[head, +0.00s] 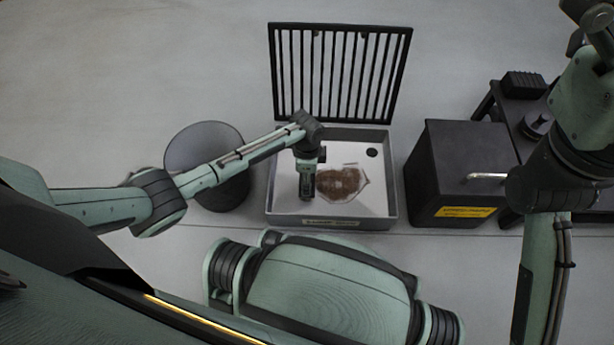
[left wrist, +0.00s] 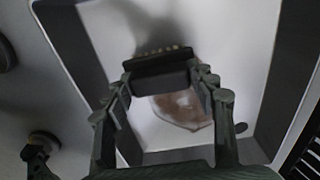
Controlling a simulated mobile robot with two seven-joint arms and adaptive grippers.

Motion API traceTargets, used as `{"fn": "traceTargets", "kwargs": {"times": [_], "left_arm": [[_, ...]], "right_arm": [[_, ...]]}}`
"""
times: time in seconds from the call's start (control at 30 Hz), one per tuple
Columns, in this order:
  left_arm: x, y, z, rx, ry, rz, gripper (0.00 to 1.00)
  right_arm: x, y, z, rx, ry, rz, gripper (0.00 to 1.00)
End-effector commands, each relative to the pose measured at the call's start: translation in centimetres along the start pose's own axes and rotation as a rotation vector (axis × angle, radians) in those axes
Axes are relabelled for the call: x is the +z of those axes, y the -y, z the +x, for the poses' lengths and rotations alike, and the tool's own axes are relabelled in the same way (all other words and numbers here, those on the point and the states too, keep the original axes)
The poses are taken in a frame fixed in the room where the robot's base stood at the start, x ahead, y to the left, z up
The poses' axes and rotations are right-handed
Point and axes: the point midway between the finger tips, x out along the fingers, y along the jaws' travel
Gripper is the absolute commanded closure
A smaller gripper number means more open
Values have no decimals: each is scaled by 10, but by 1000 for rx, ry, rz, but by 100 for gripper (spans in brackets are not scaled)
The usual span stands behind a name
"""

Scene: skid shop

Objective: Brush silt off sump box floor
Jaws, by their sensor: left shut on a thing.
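The sump box (head: 330,222) is a shallow grey tray on the floor with a pale inside. It also shows in the left wrist view (left wrist: 275,85). A brown patch of silt (head: 345,184) lies on its floor, right of my left gripper (head: 307,186). The left wrist view shows the silt (left wrist: 180,110) partly hidden behind the gripper. My left gripper (left wrist: 161,85) points down inside the box, shut on a dark brush (left wrist: 160,72) with a row of pale bristles. I cannot tell whether the bristles touch the floor. My right gripper is not in view.
A barred grate (head: 340,29) stands upright behind the box. A round dark bin (head: 210,150) is at its left. A black box with a yellow label (head: 465,212) and a handle stands at its right. A dark bench (head: 505,100) with items is beyond.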

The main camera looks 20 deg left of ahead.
Motion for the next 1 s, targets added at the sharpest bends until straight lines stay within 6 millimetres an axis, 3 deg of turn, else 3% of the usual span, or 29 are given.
{"fn": "traceTargets", "kwargs": {"times": [1.0], "left_arm": [[0,0,10,0,0,0,67]], "right_arm": [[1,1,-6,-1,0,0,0]]}}
